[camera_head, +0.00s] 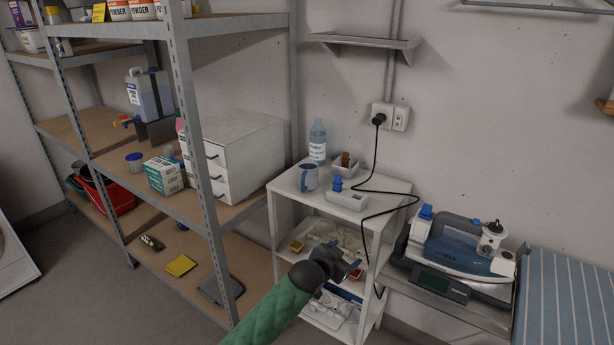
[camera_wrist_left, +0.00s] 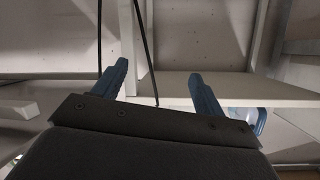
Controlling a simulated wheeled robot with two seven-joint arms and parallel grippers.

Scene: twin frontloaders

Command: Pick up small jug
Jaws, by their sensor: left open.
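A small blue-grey jug (camera_head: 309,177) stands upright on the top board of the small white shelf unit (camera_head: 352,202) in the head view. My left gripper (camera_head: 352,262) is below and to the right of the jug, in front of the unit's lower boards, and apart from the jug. In the left wrist view its two blue fingers (camera_wrist_left: 160,80) are spread with nothing between them. A white board edge and a black cord show beyond them. The jug cannot be made out there. My right gripper is not in view.
A clear bottle (camera_head: 318,140), a small tray with a brown item (camera_head: 345,165) and a white holder with a blue-topped item (camera_head: 345,198) crowd the jug. A black cord (camera_head: 378,190) hangs from the socket. A steam iron (camera_head: 460,247) stands right; a metal rack post (camera_head: 297,75) rises left.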

